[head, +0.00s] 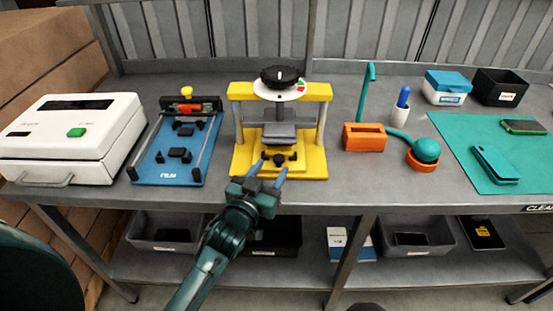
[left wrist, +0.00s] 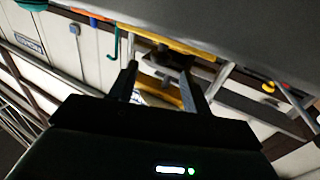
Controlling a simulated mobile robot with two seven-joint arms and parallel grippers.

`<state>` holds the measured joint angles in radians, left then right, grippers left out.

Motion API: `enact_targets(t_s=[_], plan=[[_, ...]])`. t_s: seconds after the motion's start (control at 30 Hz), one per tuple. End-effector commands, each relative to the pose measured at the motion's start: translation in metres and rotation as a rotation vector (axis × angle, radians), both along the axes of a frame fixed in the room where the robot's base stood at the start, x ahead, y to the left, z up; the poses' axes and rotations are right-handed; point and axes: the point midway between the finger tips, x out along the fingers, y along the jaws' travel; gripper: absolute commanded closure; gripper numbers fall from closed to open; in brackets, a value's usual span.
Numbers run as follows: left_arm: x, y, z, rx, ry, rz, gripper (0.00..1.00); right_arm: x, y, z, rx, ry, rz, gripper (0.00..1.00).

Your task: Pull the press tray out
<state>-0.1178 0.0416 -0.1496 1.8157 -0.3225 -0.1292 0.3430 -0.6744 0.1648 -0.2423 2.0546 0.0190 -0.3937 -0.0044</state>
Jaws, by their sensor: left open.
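The yellow press (head: 318,95) stands near the front of the bench in the head view, with a black dial on top. Its yellow tray (head: 246,157) lies at the base, with a grey block (head: 280,131) above it and a black knob (head: 279,159) at the front. My left gripper (head: 271,168) is open at the tray's front, its fingertips just in front of and around the knob's level; contact cannot be told. In the left wrist view the open fingers (left wrist: 160,68) point at the yellow press (left wrist: 165,40), dark and partly hidden. My right gripper is not in view.
A blue fixture (head: 160,165) and a white machine (head: 95,120) stand left of the press. An orange holder (head: 364,137) and a teal mat (head: 455,130) are to the right. The bench's front edge and lower shelf bins (head: 418,237) lie below.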

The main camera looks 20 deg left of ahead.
Motion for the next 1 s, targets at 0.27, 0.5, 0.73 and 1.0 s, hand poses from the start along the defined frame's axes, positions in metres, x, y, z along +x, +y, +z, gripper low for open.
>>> enact_targets(t_s=[0.27,0.5,0.73,1.0], plan=[[0.036,-0.004,0.0,0.0,0.0,0.0,0.52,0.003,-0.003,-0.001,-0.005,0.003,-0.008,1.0],[0.041,-0.005,0.0,0.0,0.001,0.0,0.52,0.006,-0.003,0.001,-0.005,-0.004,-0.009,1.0],[0.04,-0.005,0.0,0.0,0.001,0.0,0.6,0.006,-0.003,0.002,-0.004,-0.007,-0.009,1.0],[0.04,-0.005,0.0,0.0,0.001,0.0,0.82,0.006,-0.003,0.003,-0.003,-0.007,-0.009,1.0]])
